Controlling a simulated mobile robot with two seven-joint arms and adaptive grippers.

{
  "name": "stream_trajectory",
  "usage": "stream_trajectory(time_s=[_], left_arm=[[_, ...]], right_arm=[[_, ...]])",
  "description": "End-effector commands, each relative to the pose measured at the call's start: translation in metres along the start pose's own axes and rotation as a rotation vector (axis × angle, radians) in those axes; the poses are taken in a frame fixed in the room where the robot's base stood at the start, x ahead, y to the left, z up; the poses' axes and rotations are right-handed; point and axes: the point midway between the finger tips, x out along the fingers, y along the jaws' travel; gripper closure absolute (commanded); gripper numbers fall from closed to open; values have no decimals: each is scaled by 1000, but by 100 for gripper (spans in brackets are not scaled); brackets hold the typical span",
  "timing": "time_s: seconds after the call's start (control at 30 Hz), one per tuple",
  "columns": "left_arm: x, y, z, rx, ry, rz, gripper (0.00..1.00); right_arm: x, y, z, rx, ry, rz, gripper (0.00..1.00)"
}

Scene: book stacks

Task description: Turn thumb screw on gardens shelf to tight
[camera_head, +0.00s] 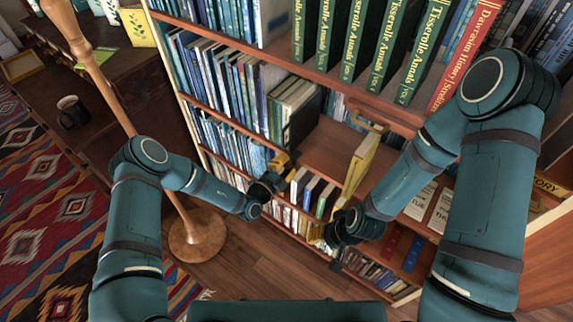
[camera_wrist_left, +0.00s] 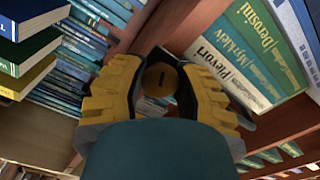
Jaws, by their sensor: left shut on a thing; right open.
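The thumb screw (camera_wrist_left: 160,80) is a round brass knob with a dark line across its face, under the wooden shelf in the left wrist view. My left gripper (camera_head: 287,161) has its yellow finger pads on both sides of the screw, shut on it. In the head view the screw is hidden by the gripper at the bookcase front. My right gripper (camera_head: 334,242) is open, lower and to the right, in front of the low shelves. No gardens label is readable.
A yellow book (camera_head: 360,163) stands on the middle shelf, near a gap.

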Motion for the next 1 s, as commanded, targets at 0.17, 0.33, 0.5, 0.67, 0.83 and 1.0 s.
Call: stream_trajectory(time_s=[0.17, 0.33, 0.5, 0.67, 0.83, 1.0], left_arm=[[0, -1, 0, 24, -1, -1, 100], [0, -1, 0, 98, -3, 0, 100], [0, -2, 0, 224, -3, -1, 100], [0, -2, 0, 372, -3, 0, 100], [-1, -2, 0, 533, -3, 1, 100], [0, -2, 0, 695, -2, 0, 100]], right_arm=[[-2, -1, 0, 0, -1, 0, 53], [-6, -2, 0, 0, -3, 0, 53], [-14, -5, 1, 1, -6, 0, 53], [-22, -8, 2, 1, -10, -1, 53], [-30, -11, 3, 2, -14, -1, 53], [-39, -14, 3, 3, -19, -1, 53]])
